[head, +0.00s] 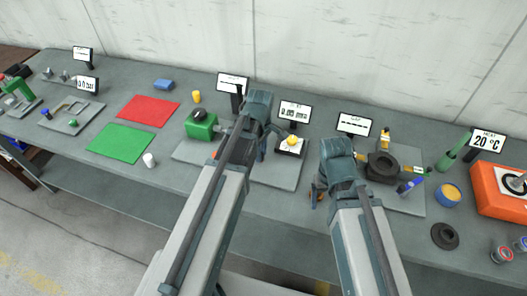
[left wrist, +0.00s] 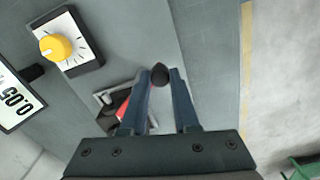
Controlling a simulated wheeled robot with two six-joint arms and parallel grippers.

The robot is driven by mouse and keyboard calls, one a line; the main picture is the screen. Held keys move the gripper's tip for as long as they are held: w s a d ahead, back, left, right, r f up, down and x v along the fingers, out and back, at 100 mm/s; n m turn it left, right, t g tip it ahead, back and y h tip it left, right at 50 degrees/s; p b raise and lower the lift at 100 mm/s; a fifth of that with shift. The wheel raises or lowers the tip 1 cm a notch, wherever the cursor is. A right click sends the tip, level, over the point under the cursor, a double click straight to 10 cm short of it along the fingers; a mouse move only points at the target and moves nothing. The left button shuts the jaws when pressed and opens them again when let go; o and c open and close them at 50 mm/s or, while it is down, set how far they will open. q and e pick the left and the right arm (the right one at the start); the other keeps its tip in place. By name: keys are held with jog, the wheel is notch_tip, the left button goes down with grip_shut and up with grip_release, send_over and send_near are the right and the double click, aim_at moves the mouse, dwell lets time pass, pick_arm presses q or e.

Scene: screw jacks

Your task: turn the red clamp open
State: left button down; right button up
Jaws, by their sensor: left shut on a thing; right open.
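In the left wrist view, a red part (left wrist: 123,110), likely the red clamp, shows beside my left finger and is partly covered by it. My left gripper (left wrist: 161,76) is shut on a dark round knob (left wrist: 160,72) between its fingertips. My fingers hide how the knob joins the red part. In the head view my left gripper (head: 262,153) is over the middle grey plate (head: 283,174), and its arm hides the clamp. My right gripper (head: 317,195) is open and empty over the bench, right of that plate.
A yellow knob on a dark box (head: 291,142) stands on the plate's right part, near a display (head: 294,111). A green block (head: 201,126) is at the plate's left.

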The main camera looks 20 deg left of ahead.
pick_arm(q)
jog(key=w+a+m, duration=0.1)
jog(key=a+m, duration=0.5)
jog(key=m, duration=0.9)
jog(key=shift+a, duration=0.3)
jog(key=shift+m, duration=0.3)
jog(key=c, duration=0.7)
grip_release()
jog(key=shift+o, duration=0.2)
jog(key=shift+r, duration=0.15)
notch_tip(320, 180, up, 14)
jog(key=p, duration=1.3)
jog(key=shift+f+p, duration=0.25)
jog(key=shift+p, duration=0.15)
